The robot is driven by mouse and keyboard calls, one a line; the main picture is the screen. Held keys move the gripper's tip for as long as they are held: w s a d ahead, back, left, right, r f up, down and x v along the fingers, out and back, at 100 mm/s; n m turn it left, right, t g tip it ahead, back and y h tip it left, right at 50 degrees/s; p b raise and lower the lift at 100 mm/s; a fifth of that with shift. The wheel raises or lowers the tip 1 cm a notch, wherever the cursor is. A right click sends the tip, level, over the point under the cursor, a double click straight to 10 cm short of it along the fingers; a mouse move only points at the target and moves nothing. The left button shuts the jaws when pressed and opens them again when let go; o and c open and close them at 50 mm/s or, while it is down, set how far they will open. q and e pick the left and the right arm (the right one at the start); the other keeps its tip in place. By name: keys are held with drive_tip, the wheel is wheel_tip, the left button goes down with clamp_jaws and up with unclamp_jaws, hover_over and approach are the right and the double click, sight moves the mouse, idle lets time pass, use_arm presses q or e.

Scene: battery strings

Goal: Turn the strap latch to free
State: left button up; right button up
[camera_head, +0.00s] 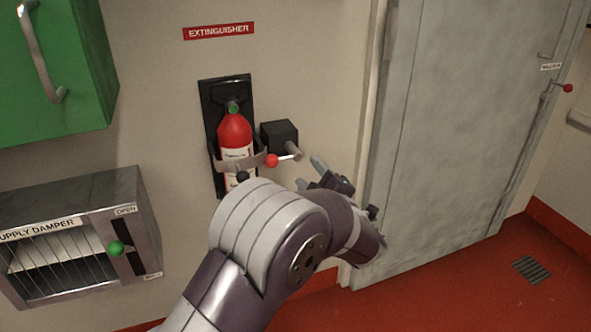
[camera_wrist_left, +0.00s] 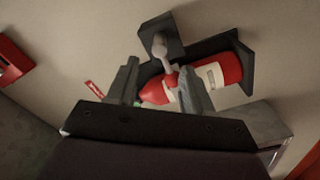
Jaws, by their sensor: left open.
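The strap latch is a dark block (camera_head: 280,137) on the wall with a grey pivot and a pale lever ending in a red ball (camera_head: 272,160). The lever points left across the strap (camera_head: 225,163) of a red fire extinguisher (camera_head: 235,133). My left gripper (camera_head: 312,174) is open and empty, just right of and below the latch, apart from the red ball. In the left wrist view the latch's grey pivot (camera_wrist_left: 160,46) shows beyond and between the fingers. My right gripper is out of view.
A supply damper box (camera_head: 140,210) with a green knob is at lower left, and a green cabinet (camera_head: 75,60) at upper left. A grey door (camera_head: 450,120) stands right of the gripper. The red floor (camera_head: 450,290) is clear at lower right.

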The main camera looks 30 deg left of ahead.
sight(298, 158)
use_arm(q)
drive_tip(key=b+x, duration=0.2)
drive_tip(key=x, duration=0.7)
drive_tip(key=shift+w+a+b, duration=0.25)
drive_tip(key=shift+a+b, duration=0.05)
drive_tip(key=shift+b, duration=0.05)
